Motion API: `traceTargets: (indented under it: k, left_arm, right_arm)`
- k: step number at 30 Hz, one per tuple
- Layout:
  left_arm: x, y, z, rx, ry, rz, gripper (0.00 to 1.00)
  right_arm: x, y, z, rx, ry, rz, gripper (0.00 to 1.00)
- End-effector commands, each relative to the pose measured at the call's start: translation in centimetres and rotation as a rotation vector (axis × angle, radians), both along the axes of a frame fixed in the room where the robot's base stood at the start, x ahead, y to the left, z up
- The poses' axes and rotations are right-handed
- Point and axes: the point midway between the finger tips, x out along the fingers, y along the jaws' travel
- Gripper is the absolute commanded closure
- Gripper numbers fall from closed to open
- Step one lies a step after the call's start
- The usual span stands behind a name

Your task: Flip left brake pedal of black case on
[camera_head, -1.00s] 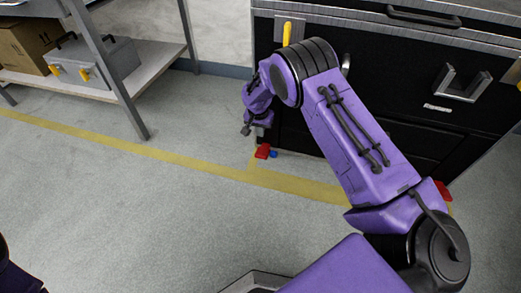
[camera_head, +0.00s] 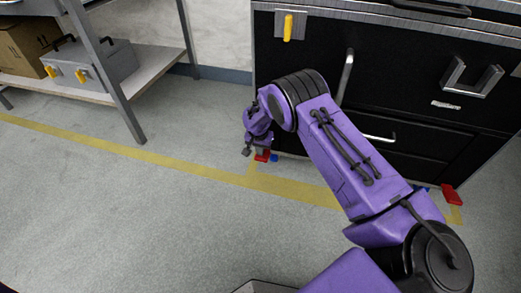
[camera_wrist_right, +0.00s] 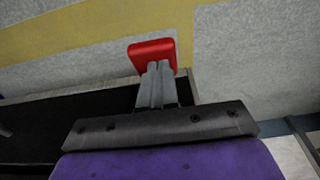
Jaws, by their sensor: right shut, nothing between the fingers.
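The black case (camera_head: 300,60) stands at the upper right in the head view. Its left brake pedal (camera_head: 262,157) is a small red tab low at the case's left corner, just above the floor, with a blue piece (camera_head: 274,158) beside it. My right gripper (camera_head: 248,150) is shut and empty, pointing down at this pedal and partly covering it. In the right wrist view, the closed fingertips (camera_wrist_right: 158,70) overlap the near edge of the red pedal (camera_wrist_right: 150,50); I cannot tell whether they touch. My left gripper is out of view.
A second red pedal (camera_head: 451,194) sits at the case's right corner. The case front has handles and a yellow latch (camera_head: 288,27). A metal shelf (camera_head: 150,65) with a grey toolbox (camera_head: 95,65) stands at the left. The floor, with yellow tape (camera_head: 150,156), is clear.

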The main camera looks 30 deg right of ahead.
Motion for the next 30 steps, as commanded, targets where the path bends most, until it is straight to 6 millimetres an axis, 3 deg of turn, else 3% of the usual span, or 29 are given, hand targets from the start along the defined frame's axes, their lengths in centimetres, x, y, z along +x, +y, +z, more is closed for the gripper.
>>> traceTargets:
  k: [17, 30]
  left_arm:
    - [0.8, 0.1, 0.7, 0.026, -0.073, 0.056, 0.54]
    - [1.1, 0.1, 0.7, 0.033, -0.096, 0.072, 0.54]
  right_arm:
    - [-0.2, 0.7, -1.1, -0.097, -0.078, 0.004, 1.0]
    - [-0.8, 1.4, -3.7, -0.099, -0.082, 0.0, 1.0]
